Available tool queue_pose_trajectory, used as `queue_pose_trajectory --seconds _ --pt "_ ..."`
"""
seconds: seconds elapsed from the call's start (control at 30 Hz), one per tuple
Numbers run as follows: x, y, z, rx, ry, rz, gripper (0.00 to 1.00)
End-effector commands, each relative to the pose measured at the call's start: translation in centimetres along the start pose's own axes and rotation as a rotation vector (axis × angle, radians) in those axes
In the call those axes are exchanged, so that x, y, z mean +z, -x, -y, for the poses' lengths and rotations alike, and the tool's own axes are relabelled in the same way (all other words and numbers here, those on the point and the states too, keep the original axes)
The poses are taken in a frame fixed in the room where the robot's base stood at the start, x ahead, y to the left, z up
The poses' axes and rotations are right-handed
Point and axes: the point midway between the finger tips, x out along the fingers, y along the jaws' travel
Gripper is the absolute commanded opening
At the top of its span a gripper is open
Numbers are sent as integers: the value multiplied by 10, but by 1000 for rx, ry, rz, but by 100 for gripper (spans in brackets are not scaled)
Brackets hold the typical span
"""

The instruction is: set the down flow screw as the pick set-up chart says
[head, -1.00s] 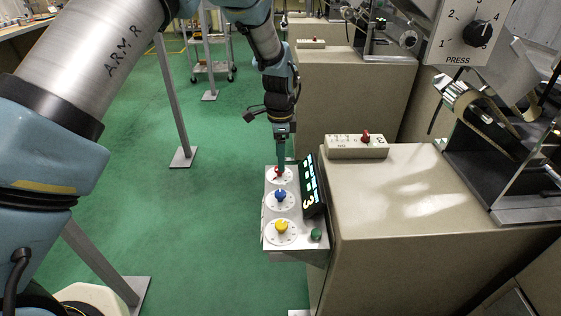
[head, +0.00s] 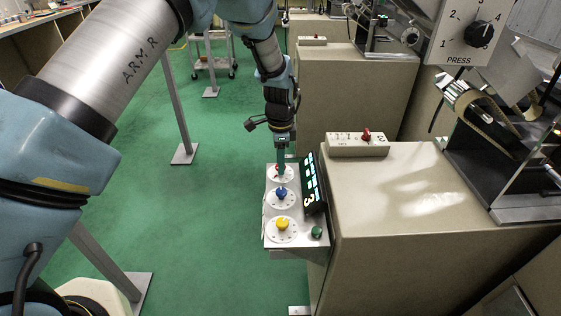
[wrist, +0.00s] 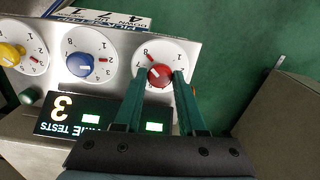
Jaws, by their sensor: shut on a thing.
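My gripper (head: 281,166) reaches down to the far end of a small grey control panel (head: 270,209). In the wrist view its two green fingers (wrist: 162,77) are shut on the red knob (wrist: 160,78), one on each side. The red knob sits on a round white numbered dial; the fingers hide part of that dial. A blue knob (wrist: 80,64) and a yellow knob (wrist: 11,54) sit on similar dials in the same row. A white printed card (wrist: 105,18) lies along the panel's edge, upside down and partly cut off; the word "DOWN" shows on it.
A black display (head: 314,185) beside the dials shows a 3 and lit green bars. A green button (head: 317,232) is at the near corner. A beige cabinet (head: 420,230) stands right of the panel, with a red-switch box (head: 357,145) on top. Green floor is open left.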

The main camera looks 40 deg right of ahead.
Motion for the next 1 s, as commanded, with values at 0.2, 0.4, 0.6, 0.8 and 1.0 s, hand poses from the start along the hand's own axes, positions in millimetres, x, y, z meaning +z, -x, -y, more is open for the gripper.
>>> queue_pose_trajectory --seconds 0.2,0.4,0.6,0.8,1.0 --pt "0 0 0 0 0 0 0" --pt "0 0 0 0 0 0 0" --pt "0 0 0 0 23 0 0" --pt "0 0 0 0 112 0 0" --pt "0 0 0 -1 270 0 0"
